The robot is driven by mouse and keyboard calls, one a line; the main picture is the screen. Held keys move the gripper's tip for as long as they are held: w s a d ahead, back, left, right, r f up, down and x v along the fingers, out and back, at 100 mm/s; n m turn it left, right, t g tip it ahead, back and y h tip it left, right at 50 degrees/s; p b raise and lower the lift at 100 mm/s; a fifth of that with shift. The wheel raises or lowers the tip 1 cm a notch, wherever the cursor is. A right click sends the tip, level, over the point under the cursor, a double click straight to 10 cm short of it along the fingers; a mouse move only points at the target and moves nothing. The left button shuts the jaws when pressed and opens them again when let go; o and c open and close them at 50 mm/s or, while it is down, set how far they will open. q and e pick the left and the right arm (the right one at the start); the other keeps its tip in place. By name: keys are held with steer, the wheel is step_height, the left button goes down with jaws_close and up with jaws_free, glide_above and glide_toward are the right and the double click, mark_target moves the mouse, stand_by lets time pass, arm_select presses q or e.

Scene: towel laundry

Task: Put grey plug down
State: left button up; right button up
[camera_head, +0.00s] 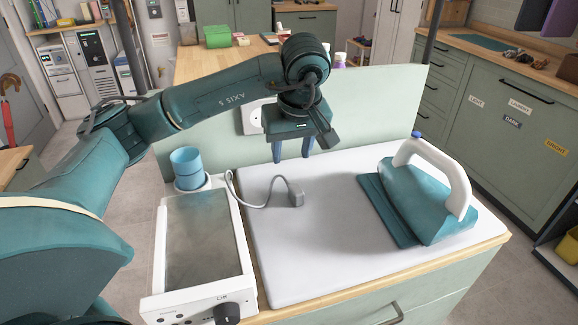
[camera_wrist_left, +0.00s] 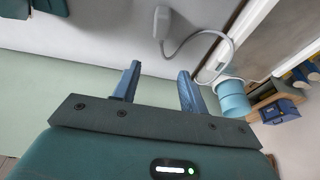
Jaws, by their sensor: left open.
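The grey plug (camera_head: 296,194) lies on the white padded board (camera_head: 275,275), with its grey cord curling left toward the white appliance. The plug also shows in the left wrist view (camera_wrist_left: 161,22), ahead of and apart from the fingers. My left gripper (camera_head: 292,156) hangs above the back edge of the board, behind the plug. Its two blue fingers (camera_wrist_left: 158,78) are apart with nothing between them. My right gripper is in neither view.
A white appliance (camera_head: 160,255) with a dark metal top and a blue cup (camera_head: 186,165) stands left of the board. A teal iron with a white handle (camera_head: 440,165) rests on a teal cloth (camera_head: 385,215) at the right. A pale green panel (camera_head: 370,105) with a wall socket (camera_head: 251,117) rises behind.

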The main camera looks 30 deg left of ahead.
arm_select(q)
steer(key=shift+v, duration=2.1)
